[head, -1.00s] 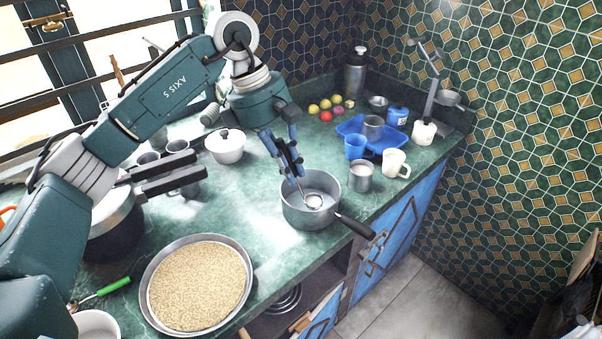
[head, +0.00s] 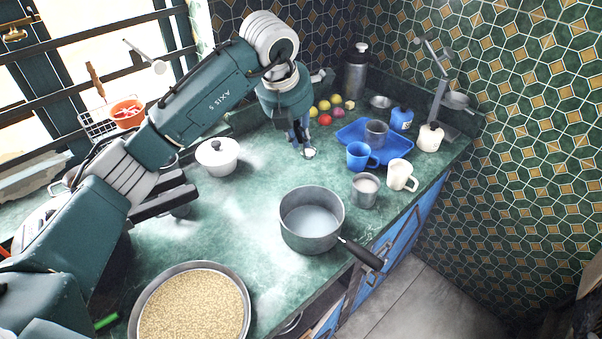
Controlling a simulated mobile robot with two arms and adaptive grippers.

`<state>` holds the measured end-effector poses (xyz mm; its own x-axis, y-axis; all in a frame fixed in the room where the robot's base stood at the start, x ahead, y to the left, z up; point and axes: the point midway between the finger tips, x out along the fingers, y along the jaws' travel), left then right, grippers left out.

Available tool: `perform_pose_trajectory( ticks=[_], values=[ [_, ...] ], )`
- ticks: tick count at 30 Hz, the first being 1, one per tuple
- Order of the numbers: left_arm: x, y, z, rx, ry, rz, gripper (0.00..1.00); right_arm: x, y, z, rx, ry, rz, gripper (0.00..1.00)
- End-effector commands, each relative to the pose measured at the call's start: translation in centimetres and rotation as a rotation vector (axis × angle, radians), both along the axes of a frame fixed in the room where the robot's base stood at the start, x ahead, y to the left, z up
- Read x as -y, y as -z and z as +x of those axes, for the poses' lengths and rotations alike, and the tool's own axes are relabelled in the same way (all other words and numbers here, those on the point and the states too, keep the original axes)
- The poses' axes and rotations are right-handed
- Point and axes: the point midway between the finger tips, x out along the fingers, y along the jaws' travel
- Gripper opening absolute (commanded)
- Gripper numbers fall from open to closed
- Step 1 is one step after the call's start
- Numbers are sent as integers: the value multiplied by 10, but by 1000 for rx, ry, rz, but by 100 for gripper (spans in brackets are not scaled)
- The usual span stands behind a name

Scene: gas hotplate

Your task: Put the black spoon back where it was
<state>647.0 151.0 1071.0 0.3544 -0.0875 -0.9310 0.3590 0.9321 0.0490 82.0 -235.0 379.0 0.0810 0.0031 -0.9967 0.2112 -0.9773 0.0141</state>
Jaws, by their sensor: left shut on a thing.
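My left gripper (head: 299,137) comes down from the arm at the back of the counter, to the left of the blue tray. It is shut on the spoon (head: 309,153), of which only the round, pale shiny bowl shows clearly, just below the fingers. The spoon's handle is mostly hidden by the gripper, so its black colour cannot be made out. I cannot tell if the bowl touches the counter. The grey pot (head: 312,238) with a black handle stands in front, apart from the spoon, with pale liquid inside.
A blue tray (head: 350,136) with a grey cup, a blue mug (head: 360,156), a metal cup (head: 364,190) and a white mug (head: 401,175) stand right of the gripper. Small coloured balls (head: 325,118) lie behind. A white lidded pot (head: 217,157) is left. Counter between is clear.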

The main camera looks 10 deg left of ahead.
Motion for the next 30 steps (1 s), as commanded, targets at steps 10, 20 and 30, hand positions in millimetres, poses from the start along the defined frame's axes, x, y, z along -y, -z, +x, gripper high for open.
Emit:
perform_pose_trajectory(
  ticks=[10,20,30],
  values=[
    [0,75,-1,-2,2,-1,0,0,-20,4,6,-1,1,74],
    [0,107,-1,-5,2,-1,0,-1,-29,14,21,-1,2,74],
    [0,126,0,2,3,-1,0,-1,-31,9,13,-2,2,74]
  ],
)
